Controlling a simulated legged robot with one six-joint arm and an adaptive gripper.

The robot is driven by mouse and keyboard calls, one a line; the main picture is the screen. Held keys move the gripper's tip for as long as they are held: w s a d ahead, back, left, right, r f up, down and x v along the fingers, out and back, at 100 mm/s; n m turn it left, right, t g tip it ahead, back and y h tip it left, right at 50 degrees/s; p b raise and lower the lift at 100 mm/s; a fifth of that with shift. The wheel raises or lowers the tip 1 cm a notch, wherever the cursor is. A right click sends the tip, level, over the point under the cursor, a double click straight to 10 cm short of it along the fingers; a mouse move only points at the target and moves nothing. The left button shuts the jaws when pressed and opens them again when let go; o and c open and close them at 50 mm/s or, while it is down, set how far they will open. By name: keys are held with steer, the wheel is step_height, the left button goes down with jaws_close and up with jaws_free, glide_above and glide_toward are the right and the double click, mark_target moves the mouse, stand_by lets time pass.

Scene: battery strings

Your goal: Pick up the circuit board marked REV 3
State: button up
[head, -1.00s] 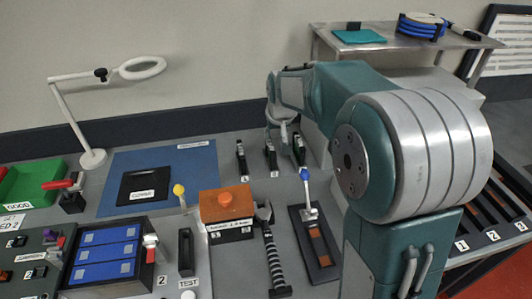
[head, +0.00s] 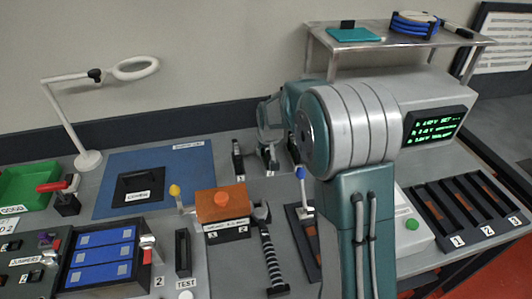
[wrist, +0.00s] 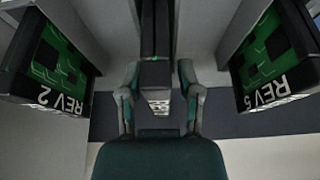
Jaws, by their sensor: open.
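In the wrist view my gripper (wrist: 158,98) is open, with one finger on each side of a dark upright piece (wrist: 155,72). A pale label shows low on that piece, but I cannot read it. A green and black board marked REV 2 (wrist: 62,65) is at the left, and one marked REV 5 (wrist: 265,65) at the right. I can read REV 3 nowhere. In the head view several dark upright pieces (head: 238,160) stand at the back of the bench, and my gripper is among them, partly hidden by my arm.
A blue mat (head: 175,165) with a black tray lies left. An orange-topped box (head: 220,205), a striped handle (head: 270,258) and a blue-knobbed lever (head: 301,185) stand in front. A lit screen (head: 435,127) and numbered slots (head: 465,205) are at the right.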

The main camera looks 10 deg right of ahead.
steer(key=shift+c, duration=0.3)
jaws_close()
steer(key=shift+r, duration=0.1)
steer(key=shift+r, duration=0.25)
steer(key=v, duration=0.3)
steer(key=shift+w+r, duration=0.2)
steer(key=shift+w, duration=0.1)
steer(key=s+r, duration=0.4)
steer(key=r, duration=0.1)
steer(key=shift+a, duration=0.15)
steer(key=s+r, duration=0.4)
steer(key=s, duration=0.5)
steer(key=shift+s+a, duration=0.2)
steer(key=shift+s, duration=0.1)
